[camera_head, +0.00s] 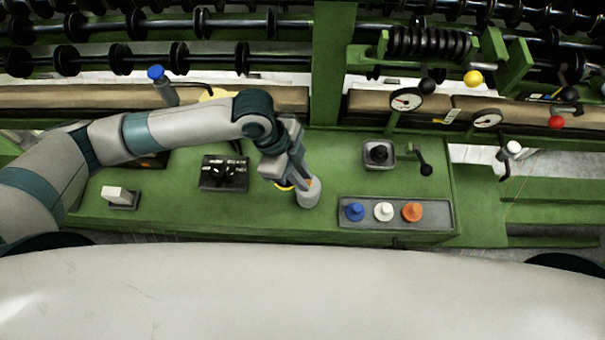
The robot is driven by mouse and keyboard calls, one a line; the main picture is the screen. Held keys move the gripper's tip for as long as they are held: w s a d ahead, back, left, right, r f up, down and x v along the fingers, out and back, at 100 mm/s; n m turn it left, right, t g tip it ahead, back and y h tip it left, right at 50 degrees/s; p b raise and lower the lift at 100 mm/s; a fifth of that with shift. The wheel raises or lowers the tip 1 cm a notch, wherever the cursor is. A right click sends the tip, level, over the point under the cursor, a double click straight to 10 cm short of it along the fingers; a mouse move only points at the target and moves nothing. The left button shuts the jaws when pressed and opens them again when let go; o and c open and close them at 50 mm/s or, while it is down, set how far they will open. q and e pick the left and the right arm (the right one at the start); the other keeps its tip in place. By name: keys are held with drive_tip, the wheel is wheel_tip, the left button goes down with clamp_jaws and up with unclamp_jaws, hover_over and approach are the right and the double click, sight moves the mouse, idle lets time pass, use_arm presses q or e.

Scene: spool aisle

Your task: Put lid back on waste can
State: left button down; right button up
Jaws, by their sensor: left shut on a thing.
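No lid shows clearly apart from the gripper. My right gripper is not in view.
A grey tray (372,222) with blue, white and orange knobs lies right of the can. A black box (224,173) and a white switch block (118,197) are to the left. A small lever (425,164) and gauges (406,101) stand behind, at right.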

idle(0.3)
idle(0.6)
use_arm(q)
drive_tip(key=shift+f+p, duration=0.15)
drive_tip(key=shift+p, duration=0.3)
idle(0.5)
drive_tip(key=shift+p, duration=0.3)
idle(0.6)
drive_tip(key=c, duration=1.1)
unclamp_jaws()
